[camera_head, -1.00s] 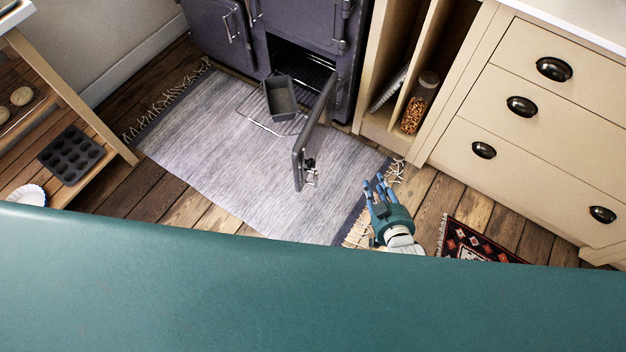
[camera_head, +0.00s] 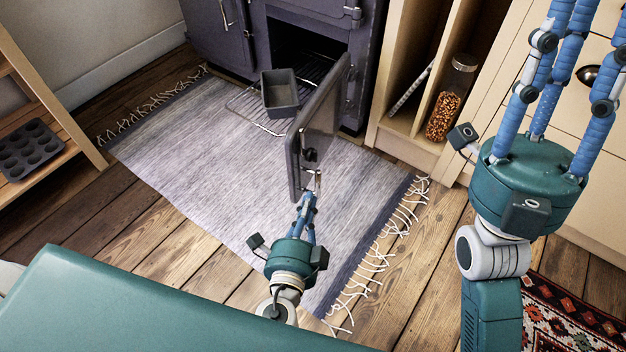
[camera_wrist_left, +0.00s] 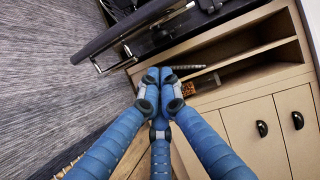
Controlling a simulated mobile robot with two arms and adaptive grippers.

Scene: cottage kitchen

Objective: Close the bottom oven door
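The bottom oven door (camera_head: 322,125) of the dark range (camera_head: 364,60) stands wide open, swung out over the rug, and the oven opening (camera_head: 300,42) shows behind it. My left gripper (camera_head: 309,200) is low, near the door's lower front corner. In the left wrist view the fingertips (camera_wrist_left: 159,75) are together with nothing visible between them. The door (camera_wrist_left: 125,28) and its metal rail (camera_wrist_left: 120,66) are left of the fingers there, apart from them. My right gripper (camera_head: 565,20) is large at the right, its fingers spread apart, empty, tips partly out of frame.
A grey loaf tin (camera_head: 280,92) sits on a wire rack (camera_head: 262,122) that sticks out of the oven, behind the door. The striped rug (camera_head: 200,160) is otherwise clear. Wooden cabinets (camera_head: 408,130) with a jar (camera_head: 448,112) stand at the right. A muffin tin (camera_head: 28,150) is on the left shelf.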

